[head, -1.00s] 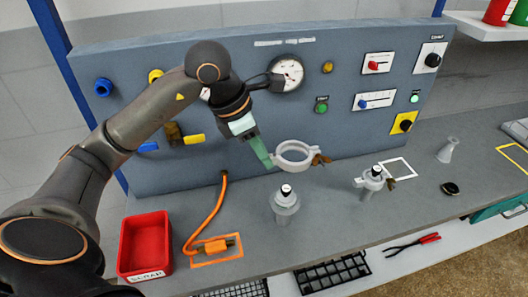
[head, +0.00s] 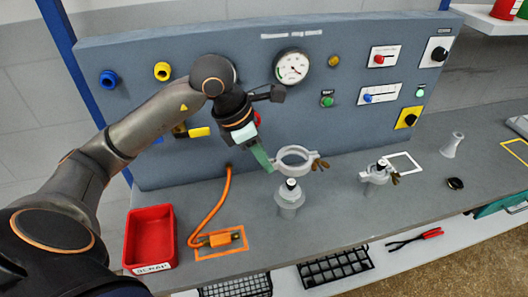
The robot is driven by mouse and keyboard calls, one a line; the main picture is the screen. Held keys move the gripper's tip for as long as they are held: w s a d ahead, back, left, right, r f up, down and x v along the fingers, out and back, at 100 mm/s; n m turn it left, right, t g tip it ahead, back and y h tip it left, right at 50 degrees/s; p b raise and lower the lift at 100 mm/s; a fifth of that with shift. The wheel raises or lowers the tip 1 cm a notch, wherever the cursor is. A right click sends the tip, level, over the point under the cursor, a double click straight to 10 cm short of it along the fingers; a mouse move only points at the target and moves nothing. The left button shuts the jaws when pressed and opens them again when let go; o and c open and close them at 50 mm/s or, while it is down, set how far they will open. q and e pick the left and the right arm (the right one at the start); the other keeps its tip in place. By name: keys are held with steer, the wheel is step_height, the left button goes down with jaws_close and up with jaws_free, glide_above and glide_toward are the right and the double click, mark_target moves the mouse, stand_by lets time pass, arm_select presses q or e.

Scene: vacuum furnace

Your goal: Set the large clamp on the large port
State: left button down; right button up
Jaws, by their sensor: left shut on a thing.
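My left gripper (head: 267,166) is shut on the large clamp (head: 296,152), a pale grey ring with a brown wing nut at its right side. The gripper holds the clamp by its left edge. The large port (head: 289,203) is a grey upright fitting with a black-and-white top, standing on the bench. The clamp appears just above and behind the port's top in the head view, apart from it. A smaller port (head: 376,174) to the right has a clamp with a brown nut around it. My right gripper is not in view.
A red scrap bin (head: 148,238) and an orange cable plug (head: 219,239) are on the bench at left. A grey control panel (head: 300,100) stands behind. A grey cone-shaped fitting (head: 452,145) and a black part (head: 455,184) lie at right. Red-handled pliers (head: 415,239) are below the front edge.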

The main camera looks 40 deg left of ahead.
arm_select(q)
step_height(320, 180, down, 11)
steer(key=b, duration=0.7)
stand_by(1.1)
steer(key=shift+f, duration=0.2)
stand_by(0.5)
steer(key=c, duration=0.7)
jaws_free()
steer(key=v, duration=1.2)
steer(key=shift+s+r, duration=0.1)
steer(key=shift+r, duration=0.15)
